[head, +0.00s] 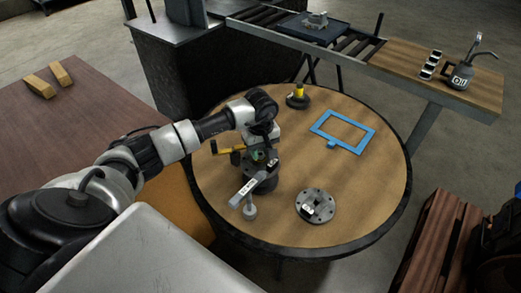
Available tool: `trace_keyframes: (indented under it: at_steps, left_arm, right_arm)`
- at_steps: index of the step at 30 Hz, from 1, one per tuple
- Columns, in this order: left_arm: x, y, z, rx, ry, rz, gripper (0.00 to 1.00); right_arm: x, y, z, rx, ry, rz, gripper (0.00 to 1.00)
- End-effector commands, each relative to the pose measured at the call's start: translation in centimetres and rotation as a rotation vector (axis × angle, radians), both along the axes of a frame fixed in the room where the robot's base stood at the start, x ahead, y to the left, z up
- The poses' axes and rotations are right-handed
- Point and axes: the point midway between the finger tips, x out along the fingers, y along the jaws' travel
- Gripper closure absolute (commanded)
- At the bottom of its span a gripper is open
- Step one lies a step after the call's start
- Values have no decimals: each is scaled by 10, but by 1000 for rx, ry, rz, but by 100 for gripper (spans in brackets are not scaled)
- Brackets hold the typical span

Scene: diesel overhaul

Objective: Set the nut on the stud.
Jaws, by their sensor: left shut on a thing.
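My left gripper (260,152) is over the dark fixture (263,182) on the round wooden table (365,190). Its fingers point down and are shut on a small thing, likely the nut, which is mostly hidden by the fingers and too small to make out. A small green patch shows at the fingertips. I cannot make out the stud, nor whether the held thing touches it. A grey bar with a white label (248,187) juts from the fixture toward the front left. My right gripper is not in view.
A flanged disc (315,206) lies front right of the fixture. A blue frame (343,131) lies at the back right. A dark round piece with a yellow top (298,97) stands at the back. A yellow-handled tool (229,150) is left of the gripper. The table's right side is clear.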

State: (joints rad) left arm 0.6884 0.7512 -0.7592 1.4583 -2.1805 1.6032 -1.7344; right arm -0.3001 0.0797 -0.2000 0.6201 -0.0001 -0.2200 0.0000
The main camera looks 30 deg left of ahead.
Motion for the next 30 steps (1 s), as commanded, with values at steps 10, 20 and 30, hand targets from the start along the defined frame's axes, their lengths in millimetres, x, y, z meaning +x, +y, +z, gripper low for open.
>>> trace_keyframes:
  at_steps: [10, 20, 30]
  left_arm:
    - [-1, -1, -1, -1, 3, -1, 100]
    - [-1, -1, -1, -1, 3, -1, 42]
    - [1, 0, 10, 2, -1, -1, 42]
  right_arm:
    - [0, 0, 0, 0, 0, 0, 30]
    - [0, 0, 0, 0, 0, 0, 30]
    - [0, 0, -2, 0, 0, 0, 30]
